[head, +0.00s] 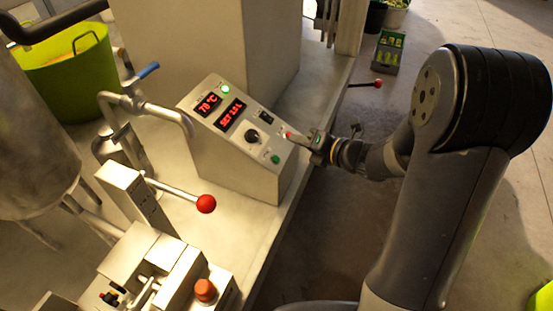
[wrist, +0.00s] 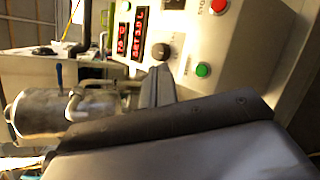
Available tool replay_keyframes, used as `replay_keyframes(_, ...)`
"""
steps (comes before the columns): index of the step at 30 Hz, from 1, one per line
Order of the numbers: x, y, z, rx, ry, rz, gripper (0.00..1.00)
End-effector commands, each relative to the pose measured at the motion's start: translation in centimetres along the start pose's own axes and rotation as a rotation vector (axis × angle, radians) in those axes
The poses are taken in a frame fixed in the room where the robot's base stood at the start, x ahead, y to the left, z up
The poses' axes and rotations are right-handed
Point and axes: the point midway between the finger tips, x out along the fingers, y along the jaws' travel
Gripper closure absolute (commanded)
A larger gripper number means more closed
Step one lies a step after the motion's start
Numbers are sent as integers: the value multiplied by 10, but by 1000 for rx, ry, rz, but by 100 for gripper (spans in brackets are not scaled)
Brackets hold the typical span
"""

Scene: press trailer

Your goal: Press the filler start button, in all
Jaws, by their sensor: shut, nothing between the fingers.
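The control panel (head: 240,165) is a sloped grey box with red displays, a black knob (head: 252,136) and push buttons. The green button (head: 275,159) is low on its face; it also shows in the wrist view (wrist: 203,70), with a small label beside it. The red button (head: 289,134) sits above it, and in the wrist view (wrist: 219,6) it is at the top edge. My gripper (head: 305,139) is shut and empty at the panel's right side, close to the red button. In the wrist view its fingertips (wrist: 157,82) show left of the green button; I cannot tell the gap to the panel.
A red-knobbed lever (head: 205,204) and a machine with an orange-red knob (head: 205,290) stand in front of the panel. A steel tank (head: 30,150) and a green tub (head: 70,65) are at left.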

Motion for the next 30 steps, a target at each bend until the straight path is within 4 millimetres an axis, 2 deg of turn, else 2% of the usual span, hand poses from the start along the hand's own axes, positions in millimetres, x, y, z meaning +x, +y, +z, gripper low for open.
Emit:
replay_keyframes(9,29,-25,-24,-1,2,1,100)
replay_keyframes(18,52,-40,-39,-1,1,1,100)
replay_keyframes(30,58,-42,-42,-1,1,0,100)
